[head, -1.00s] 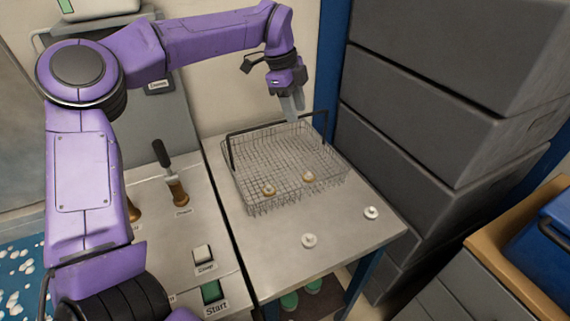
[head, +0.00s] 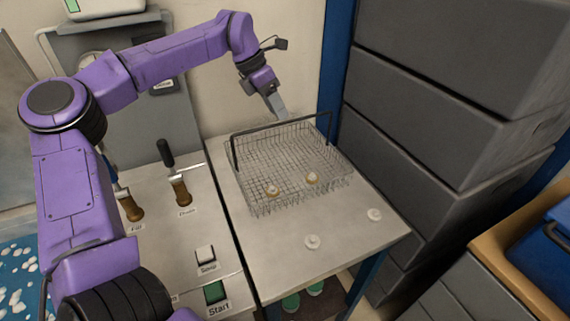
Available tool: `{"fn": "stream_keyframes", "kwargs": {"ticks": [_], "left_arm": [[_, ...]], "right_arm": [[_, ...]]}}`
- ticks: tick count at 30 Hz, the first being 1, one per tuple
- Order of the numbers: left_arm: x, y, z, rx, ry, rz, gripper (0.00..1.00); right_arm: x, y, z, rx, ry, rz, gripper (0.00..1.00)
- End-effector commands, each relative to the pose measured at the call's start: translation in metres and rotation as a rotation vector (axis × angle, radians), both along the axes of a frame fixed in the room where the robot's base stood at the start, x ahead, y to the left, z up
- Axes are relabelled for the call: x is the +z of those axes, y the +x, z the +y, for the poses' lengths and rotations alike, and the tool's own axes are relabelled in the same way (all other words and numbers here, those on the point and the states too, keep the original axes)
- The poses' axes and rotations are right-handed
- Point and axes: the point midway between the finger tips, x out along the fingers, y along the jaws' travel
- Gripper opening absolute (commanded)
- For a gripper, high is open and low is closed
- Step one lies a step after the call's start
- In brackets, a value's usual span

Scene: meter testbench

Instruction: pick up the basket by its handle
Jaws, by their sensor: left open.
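The wire basket (head: 290,165) stands on the grey metal table (head: 345,245). My right gripper is not in view.
Two white round parts (head: 312,242) (head: 374,215) lie on the table in front of the basket. A panel with levers (head: 181,192) and buttons (head: 205,254) is at left. Stacked grey boxes (head: 440,120) stand close at right. A wall is behind.

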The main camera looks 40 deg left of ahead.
Motion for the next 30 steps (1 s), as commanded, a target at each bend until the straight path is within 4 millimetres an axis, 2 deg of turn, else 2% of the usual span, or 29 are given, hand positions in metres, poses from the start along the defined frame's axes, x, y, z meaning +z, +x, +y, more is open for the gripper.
{"fn": "stream_keyframes", "kwargs": {"ticks": [8,12,19,21,23,30], "left_arm": [[-0.035,0.014,-0.008,0.002,-0.002,0.005,0.40],[-0.054,0.018,-0.014,0.003,-0.002,0.003,0.40],[-0.056,0.019,-0.015,0.004,-0.003,0.000,0.40],[-0.056,0.019,-0.015,0.004,-0.002,0.000,0.17],[-0.056,0.019,-0.015,0.004,-0.003,0.000,0.00],[-0.056,0.019,-0.015,0.004,-0.002,0.000,0.00]], "right_arm": [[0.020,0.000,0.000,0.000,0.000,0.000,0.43],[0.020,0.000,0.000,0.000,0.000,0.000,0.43],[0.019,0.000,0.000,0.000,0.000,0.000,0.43],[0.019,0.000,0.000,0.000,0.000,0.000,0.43],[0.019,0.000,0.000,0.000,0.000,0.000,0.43],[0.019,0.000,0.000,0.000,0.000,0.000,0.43]]}}
